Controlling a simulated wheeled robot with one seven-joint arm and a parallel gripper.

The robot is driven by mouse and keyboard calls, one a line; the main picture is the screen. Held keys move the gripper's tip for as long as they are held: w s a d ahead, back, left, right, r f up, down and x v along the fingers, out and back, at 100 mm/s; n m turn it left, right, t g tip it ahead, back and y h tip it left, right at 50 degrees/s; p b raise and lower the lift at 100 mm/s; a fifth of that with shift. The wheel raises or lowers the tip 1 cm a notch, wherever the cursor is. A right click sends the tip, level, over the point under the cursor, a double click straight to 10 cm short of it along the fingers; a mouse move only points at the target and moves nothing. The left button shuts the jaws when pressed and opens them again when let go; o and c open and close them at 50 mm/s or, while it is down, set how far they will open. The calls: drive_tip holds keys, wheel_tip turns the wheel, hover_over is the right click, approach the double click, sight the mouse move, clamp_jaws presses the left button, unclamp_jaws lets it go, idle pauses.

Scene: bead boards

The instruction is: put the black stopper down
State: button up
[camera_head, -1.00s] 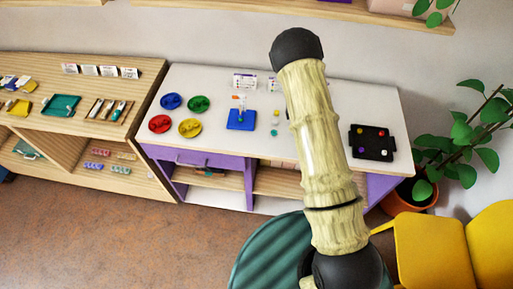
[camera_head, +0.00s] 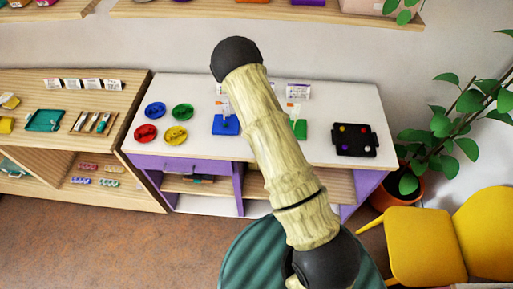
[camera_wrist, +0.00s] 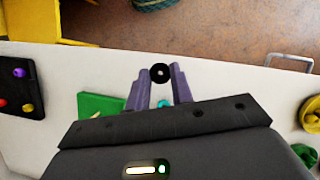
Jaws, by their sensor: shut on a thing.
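The black stopper (camera_wrist: 160,73), a small dark disc with a pale centre, is between the purple fingertips of my gripper (camera_wrist: 160,80) in the wrist view. My gripper is shut on it, above the white table (camera_wrist: 215,75). A teal bead (camera_wrist: 164,103) shows between the fingers, nearer the palm; I cannot tell how far below it is. In the head view the stopper and my gripper do not show; my arm covers part of the table.
A green board (camera_head: 299,128) and a blue board (camera_head: 225,125) with pegs stand on the table. A black tray (camera_head: 354,152) with coloured beads is at the right. Several coloured dishes, including a yellow one (camera_head: 175,136), are at the left.

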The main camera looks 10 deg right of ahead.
drive_tip(key=shift+s+d+f+n+h+b, duration=0.15)
drive_tip(key=shift+d+n+h+b, duration=0.15)
drive_tip(key=shift+d+n, duration=0.35)
drive_tip(key=w+d+n+t+h+b, duration=0.1)
drive_tip(key=d+n+t+h+b, duration=0.35)
drive_tip(key=n, duration=1.45)
drive_tip(key=a+r+n+t+y+b, duration=0.2)
drive_tip(key=a+n+t+y, duration=0.2)
drive_tip(key=n, duration=1)
drive_tip(key=shift+w+a+r+y, duration=0.3)
drive_tip(key=shift+a+y, duration=0.25)
drive_tip(key=shift+a, duration=0.4)
drive_tip(key=shift+t, duration=0.25)
wheel_tip(320, 180, down, 6)
drive_tip(key=b, duration=0.2)
drive_tip(key=shift+r+b, duration=0.2)
drive_tip(key=shift+b, duration=0.1)
drive_tip(key=shift+f, duration=0.4)
